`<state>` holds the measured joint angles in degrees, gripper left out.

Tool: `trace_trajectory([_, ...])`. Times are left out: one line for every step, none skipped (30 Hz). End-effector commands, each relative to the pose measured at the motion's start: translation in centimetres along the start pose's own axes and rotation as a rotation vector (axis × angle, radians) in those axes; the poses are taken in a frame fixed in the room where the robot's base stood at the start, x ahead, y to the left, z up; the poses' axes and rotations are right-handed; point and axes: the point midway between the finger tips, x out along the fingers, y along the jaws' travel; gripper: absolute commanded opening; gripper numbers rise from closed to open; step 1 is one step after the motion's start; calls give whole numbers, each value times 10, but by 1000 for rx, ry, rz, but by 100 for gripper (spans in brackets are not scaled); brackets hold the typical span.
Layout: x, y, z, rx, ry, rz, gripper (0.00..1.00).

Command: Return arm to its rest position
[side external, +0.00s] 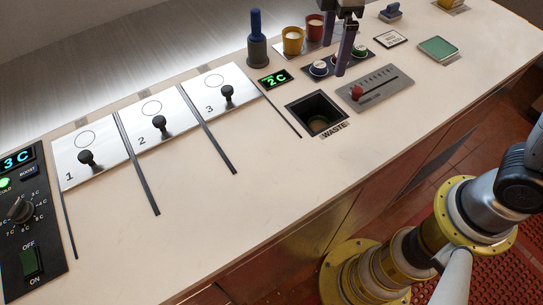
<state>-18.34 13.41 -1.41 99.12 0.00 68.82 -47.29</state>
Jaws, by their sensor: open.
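My gripper (335,58) is at the top of the side external view, pointing down over the far part of the counter. Its two dark fingers are apart, with nothing visible between them. The nearer fingertip appears in front of a dark panel of round buttons (319,69). I cannot tell its height above the panel. The gripper's upper part is cut off by the picture's top edge.
A yellow cup (293,41) and a red cup (315,28) stand near the gripper, beside a blue-handled tool (256,40). A square waste opening (318,113) and a red-knobbed slider panel (375,88) lie nearer. Numbered plates with black knobs (161,123) line the left.

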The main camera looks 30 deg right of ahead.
Motion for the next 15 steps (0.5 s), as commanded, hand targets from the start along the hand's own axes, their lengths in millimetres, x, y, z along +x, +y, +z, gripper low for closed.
trace_trajectory([-4, 0, 0, 0, 1, 1, 98])
trace_trajectory([-6, 0, 0, 0, 1, 1, 98])
trace_trajectory([-8, 0, 0, 0, 0, 0, 98])
trace_trajectory([-9, 0, 0, 0, 0, 0, 98])
trace_trajectory([-10, 0, 0, 0, -1, -1, 98])
trace_trajectory([-10, 0, 0, 0, -1, -1, 98])
trace_trajectory([-11, 0, 0, 0, -1, -1, 98])
trace_trajectory([-11, 0, 0, 0, -1, -1, 98])
trace_trajectory([-11, 0, 0, 0, -1, -1, 98])
trace_trajectory([-11, 0, 0, 0, -1, -1, 98])
trace_trajectory([-11, 0, 0, 0, -1, -1, 98])
trace_trajectory([-11, 0, 1, 2, -1, -1, 98])
trace_trajectory([-12, 2, 2, 7, 1, 1, 98])
trace_trajectory([-15, 3, 4, 13, 7, 8, 98])
trace_trajectory([-22, 4, 8, 21, 19, 21, 98])
